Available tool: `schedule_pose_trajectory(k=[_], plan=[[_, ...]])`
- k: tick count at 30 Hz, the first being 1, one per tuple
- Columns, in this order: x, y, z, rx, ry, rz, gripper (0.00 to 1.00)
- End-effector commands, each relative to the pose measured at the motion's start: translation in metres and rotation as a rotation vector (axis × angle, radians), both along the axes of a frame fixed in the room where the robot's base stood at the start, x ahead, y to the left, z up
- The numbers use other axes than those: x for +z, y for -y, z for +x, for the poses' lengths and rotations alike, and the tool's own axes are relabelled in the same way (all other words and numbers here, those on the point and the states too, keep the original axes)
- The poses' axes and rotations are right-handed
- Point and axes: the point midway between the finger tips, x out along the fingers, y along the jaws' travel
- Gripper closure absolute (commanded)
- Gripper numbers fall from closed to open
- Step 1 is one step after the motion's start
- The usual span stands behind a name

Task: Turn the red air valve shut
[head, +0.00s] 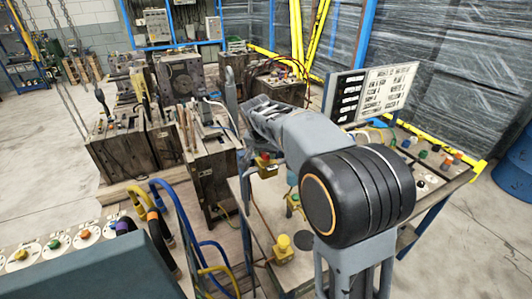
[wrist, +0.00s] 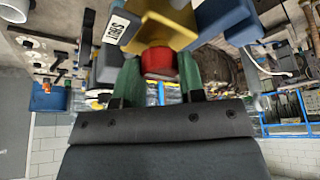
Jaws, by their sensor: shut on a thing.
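The red air valve knob (wrist: 159,62) sits between the two green fingers of my gripper (wrist: 158,75) in the wrist view. The fingers press on its sides, shut on it. A yellow valve body (wrist: 168,25) is joined to the knob, with a white lettered label beside it. My fingers cannot be made out clearly there. The knob's turned angle cannot be told.
Other yellow fittings stand near, one with a yellow knob (head: 283,243). A control panel (head: 60,246) with coloured buttons is at front left, with blue and yellow hoses beside it. Heavy moulds (head: 180,76) stand behind. A white-labelled board (head: 372,93) stands at right.

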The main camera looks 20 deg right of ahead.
Motion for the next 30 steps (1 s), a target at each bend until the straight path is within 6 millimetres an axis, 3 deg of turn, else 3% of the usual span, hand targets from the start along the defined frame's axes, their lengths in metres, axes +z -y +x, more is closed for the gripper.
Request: schedule_pose_trajectory(k=[16, 17, 18, 24, 30], plan=[[0.0004, -0.0001, 0.0002, -0.020, 0.000, 0.001, 0.87], [0.0004, 0.0000, 0.0002, -0.020, 0.000, 0.001, 0.61], [0.0004, 0.0000, 0.0002, -0.019, 0.000, 0.000, 0.57], [0.0002, -0.0001, 0.0001, -0.019, 0.000, 0.000, 0.39], [0.0002, -0.0002, 0.0000, -0.018, 0.000, 0.000, 0.39]])
